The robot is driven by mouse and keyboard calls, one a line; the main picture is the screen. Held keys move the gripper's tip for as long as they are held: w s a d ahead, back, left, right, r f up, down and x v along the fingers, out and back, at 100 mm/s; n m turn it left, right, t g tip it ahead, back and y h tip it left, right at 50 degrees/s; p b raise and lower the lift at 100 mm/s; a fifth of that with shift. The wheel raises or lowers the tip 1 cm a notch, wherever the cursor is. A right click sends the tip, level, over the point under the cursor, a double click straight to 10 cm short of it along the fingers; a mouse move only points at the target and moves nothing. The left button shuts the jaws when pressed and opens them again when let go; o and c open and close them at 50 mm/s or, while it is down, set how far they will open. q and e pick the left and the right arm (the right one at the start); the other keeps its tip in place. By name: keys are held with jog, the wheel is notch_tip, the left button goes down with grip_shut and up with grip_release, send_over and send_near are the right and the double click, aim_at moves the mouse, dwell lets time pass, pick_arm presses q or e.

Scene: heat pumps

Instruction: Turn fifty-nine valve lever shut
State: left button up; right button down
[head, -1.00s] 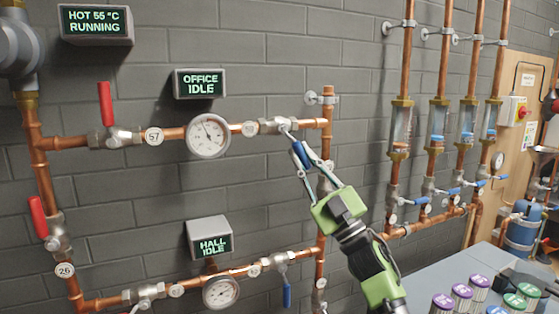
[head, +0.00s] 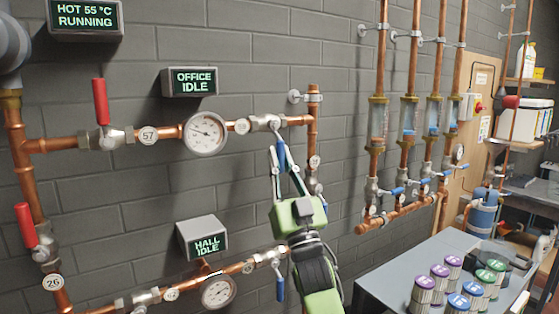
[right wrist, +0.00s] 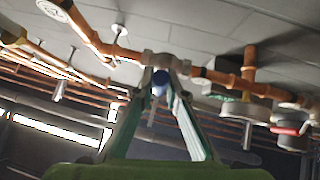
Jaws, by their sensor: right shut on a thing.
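The valve (head: 263,123) sits on the upper copper pipe, right of the OFFICE gauge. A round tag (head: 241,126) beside it is too small to read surely. Its blue lever (head: 281,152) points almost straight down, across the pipe. My right gripper (head: 282,163), green with slim fingers, comes from below and is shut on this lever. In the right wrist view the blue lever's end (right wrist: 159,82) shows between the fingertips (right wrist: 160,90), below the valve body (right wrist: 160,60). My left gripper is not in view.
The OFFICE sign (head: 189,82) and HALL sign (head: 203,238) both read IDLE. A red lever (head: 100,102) stands upright at tag 57. Another blue lever (head: 280,288) hangs on the lower pipe, close to my right arm. A grey table (head: 375,285) with several jars is at lower right.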

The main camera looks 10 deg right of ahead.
dwell(0.3)
jog(key=c, duration=2)
grip_release()
jog(key=shift+a, duration=0.1)
jog(key=v, duration=1.2)
